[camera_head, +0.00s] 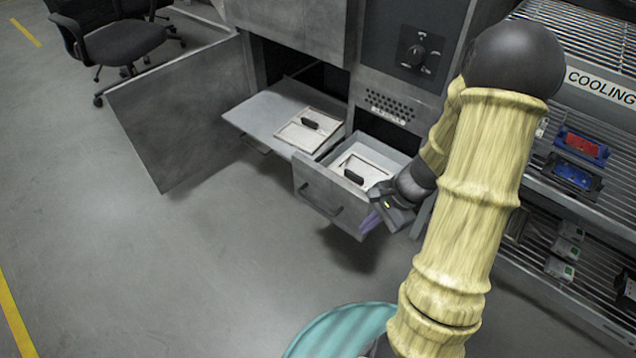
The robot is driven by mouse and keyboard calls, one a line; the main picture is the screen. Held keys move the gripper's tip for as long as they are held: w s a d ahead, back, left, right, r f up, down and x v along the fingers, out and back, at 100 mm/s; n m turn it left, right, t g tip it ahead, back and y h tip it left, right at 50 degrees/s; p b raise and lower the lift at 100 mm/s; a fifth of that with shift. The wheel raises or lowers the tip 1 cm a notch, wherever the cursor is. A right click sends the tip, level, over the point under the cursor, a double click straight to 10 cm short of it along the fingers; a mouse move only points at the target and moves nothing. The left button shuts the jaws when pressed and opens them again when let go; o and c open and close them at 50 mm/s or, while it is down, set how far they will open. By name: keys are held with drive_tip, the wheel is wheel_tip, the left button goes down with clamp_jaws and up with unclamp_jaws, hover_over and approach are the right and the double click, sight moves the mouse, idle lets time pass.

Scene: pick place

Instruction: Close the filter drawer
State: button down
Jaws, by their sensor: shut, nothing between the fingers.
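The filter drawer (331,200) is pulled out from the grey cabinet, with a dark bar handle on its front. A light panel with a black grip, which looks like a filter (372,168), lies inside it. My gripper (371,222) is at the right end of the drawer front, with purple fingertips pointing down and to the left. It is shut and empty. I cannot tell whether it touches the drawer front. My arm hides part of the cabinet to the right of the drawer.
Left of the drawer, a shelf (255,112) is slid out with another panel (310,131) on it. A cabinet door (180,115) stands open at the left. A rack (575,205) marked COOLING stands at the right. Office chairs (115,40) are at the back left.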

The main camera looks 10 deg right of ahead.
drive_tip(key=s+a+r+n+t+h, duration=0.1)
drive_tip(key=s+a+r+n+h, duration=0.1)
drive_tip(key=r+n, duration=0.3)
drive_tip(key=s+a+r+n+t+h, duration=0.1)
drive_tip(key=a+r+n+h, duration=0.3)
drive_tip(key=n, duration=0.4)
drive_tip(key=shift+s+a+r+n, duration=0.3)
drive_tip(key=shift+s+r, duration=0.4)
drive_tip(key=shift+r, duration=0.2)
drive_tip(key=shift+d, duration=0.15)
